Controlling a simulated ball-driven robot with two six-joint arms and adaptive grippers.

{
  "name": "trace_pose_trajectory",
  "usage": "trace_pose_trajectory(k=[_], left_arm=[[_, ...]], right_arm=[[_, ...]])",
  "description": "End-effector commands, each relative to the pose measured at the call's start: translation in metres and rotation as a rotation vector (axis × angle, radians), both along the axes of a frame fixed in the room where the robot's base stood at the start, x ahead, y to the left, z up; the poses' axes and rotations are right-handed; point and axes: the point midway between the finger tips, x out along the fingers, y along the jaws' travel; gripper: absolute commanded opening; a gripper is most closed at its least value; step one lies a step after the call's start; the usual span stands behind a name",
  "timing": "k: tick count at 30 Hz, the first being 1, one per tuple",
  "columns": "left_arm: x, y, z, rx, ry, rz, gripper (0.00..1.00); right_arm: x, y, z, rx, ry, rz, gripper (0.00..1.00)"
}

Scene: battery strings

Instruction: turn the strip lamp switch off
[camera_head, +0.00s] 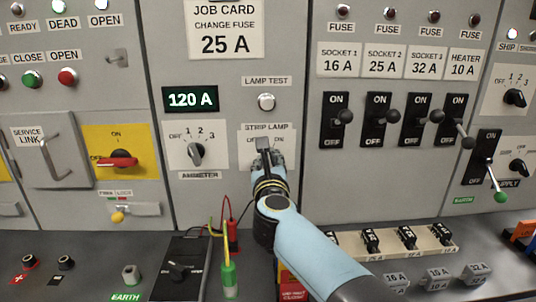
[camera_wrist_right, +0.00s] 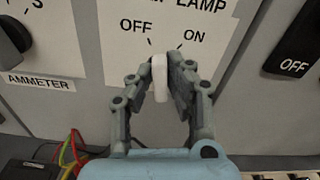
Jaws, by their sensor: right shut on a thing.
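The strip lamp switch is a small pale knob (camera_wrist_right: 158,76) under a printed plate (camera_wrist_right: 205,22) with OFF at its left and ON at its right. My right gripper (camera_wrist_right: 166,84) has its fingers on either side of the knob and is shut on it. The knob stands close to upright in the right wrist view, and its exact pointing is hard to tell. In the head view my right gripper (camera_head: 264,152) covers the knob below the STRIP LAMP label (camera_head: 268,127). My left gripper is not in view.
The ammeter selector (camera_head: 196,153) is left of the strip lamp plate, and the lamp test button (camera_head: 266,101) is above it. Black breaker switches (camera_head: 336,120) stand to the right. Red and green probes (camera_head: 229,278) with wires are below, beside a black meter (camera_head: 180,270).

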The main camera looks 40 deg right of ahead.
Motion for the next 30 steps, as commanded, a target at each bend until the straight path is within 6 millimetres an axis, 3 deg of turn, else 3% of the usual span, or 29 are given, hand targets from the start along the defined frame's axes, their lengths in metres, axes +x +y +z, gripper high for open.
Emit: trace_pose_trajectory(k=[15, 30], left_arm=[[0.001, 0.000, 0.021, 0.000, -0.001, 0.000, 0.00], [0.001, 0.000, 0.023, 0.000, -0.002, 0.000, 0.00]], right_arm=[[0.002, 0.002, 0.001, -0.256, 0.155, 0.001, 0.00], [0.002, 0.002, 0.000, -0.292, 0.177, 0.001, 0.00]])
